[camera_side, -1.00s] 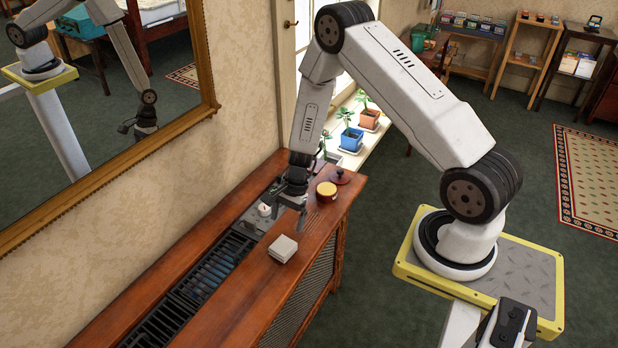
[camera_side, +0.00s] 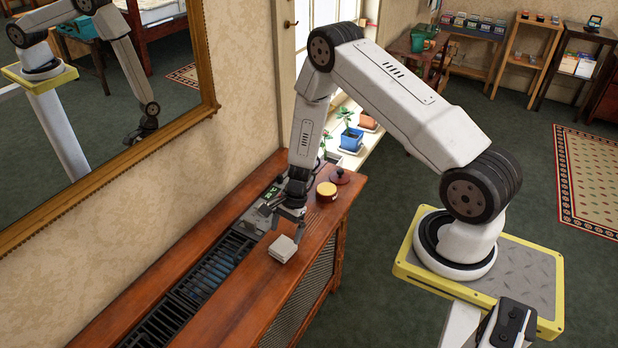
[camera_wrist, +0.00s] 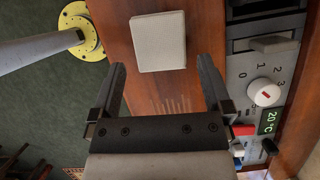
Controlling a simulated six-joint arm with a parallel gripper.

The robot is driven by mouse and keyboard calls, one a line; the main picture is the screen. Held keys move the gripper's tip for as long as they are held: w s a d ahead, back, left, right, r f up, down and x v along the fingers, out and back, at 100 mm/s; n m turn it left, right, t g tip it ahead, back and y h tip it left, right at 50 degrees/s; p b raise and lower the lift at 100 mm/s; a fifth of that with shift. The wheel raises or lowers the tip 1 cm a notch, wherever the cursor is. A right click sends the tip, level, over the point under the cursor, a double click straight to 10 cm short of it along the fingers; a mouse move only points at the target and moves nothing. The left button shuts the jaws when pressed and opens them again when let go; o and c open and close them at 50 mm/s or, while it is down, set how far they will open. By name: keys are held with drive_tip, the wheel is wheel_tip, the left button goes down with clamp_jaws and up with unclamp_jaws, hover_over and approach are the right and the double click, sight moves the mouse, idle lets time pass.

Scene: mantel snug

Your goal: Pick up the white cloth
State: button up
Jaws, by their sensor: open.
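The white cloth (camera_side: 283,248) is a small, folded, off-white square lying flat on the wooden cabinet top. In the wrist view the cloth (camera_wrist: 158,41) lies ahead of the fingertips, roughly centred on the gap between them. My gripper (camera_side: 290,220) is above the cabinet, close to the cloth's far side in the side view. In the wrist view my gripper (camera_wrist: 164,72) has its two fingers spread wide with nothing between them. The cloth appears apart from both fingers.
The wooden cabinet top (camera_side: 235,305) has bare room in front of the cloth. A control panel with a white knob (camera_wrist: 264,92) and a dark grille (camera_side: 205,282) run along the wall side, below a gold-framed mirror (camera_side: 165,125).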

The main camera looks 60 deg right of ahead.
sight(283, 245)
drive_tip(key=shift+f, duration=0.1)
drive_tip(key=shift+x, duration=2.45)
drive_tip(key=shift+c, duration=0.2)
drive_tip(key=c, duration=0.9)
drive_tip(key=shift+c, duration=0.2)
drive_tip(key=shift+r, duration=0.2)
drive_tip(key=shift+r, duration=0.9)
drive_tip(key=s+a+r, duration=0.1)
drive_tip(key=s+r, duration=0.9)
drive_tip(key=s, duration=0.4)
drive_tip(key=shift+r, duration=0.4)
